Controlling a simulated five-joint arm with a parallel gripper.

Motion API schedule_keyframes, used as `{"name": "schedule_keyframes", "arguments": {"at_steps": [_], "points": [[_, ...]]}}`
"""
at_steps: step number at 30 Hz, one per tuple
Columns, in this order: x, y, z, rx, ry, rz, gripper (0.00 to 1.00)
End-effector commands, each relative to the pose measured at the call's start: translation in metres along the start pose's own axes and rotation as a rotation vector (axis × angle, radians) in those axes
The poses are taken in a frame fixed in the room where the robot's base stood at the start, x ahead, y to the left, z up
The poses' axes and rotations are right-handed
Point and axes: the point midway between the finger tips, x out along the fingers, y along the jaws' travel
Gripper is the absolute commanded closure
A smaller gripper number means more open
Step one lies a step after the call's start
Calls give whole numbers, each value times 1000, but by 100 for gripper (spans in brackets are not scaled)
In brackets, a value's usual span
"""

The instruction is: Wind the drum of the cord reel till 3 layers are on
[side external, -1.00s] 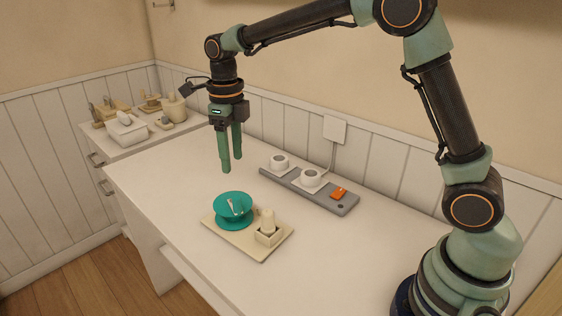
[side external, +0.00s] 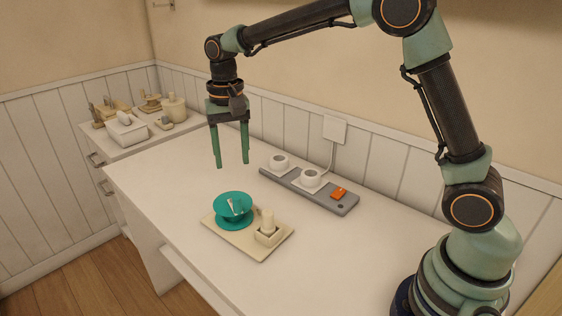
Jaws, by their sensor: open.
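The cord reel is a teal drum (side external: 233,209) on a cream base board (side external: 262,252), on the white table left of centre. A small pale handle or crank shows on top of the drum. A cream block with an upright peg (side external: 267,229) stands on the same board, to the right of the drum. My gripper (side external: 232,165) is open and empty, pointing down above the table behind the drum, apart from it. Any cord layers on the drum are too small to tell.
A grey power strip (side external: 305,190) with two white round plugs and an orange switch (side external: 339,193) lies behind the reel, wired to a wall plate (side external: 335,129). Several small items stand on the side cabinet (side external: 154,141) at the left. The table's front is clear.

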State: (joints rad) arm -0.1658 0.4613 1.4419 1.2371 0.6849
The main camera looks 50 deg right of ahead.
Motion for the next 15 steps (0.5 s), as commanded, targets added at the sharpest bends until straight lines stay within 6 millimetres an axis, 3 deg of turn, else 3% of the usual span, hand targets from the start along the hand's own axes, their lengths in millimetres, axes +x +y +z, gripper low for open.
{"name": "schedule_keyframes", "arguments": {"at_steps": [15], "points": [[1,0,0,-1218,-1,0,43]]}}
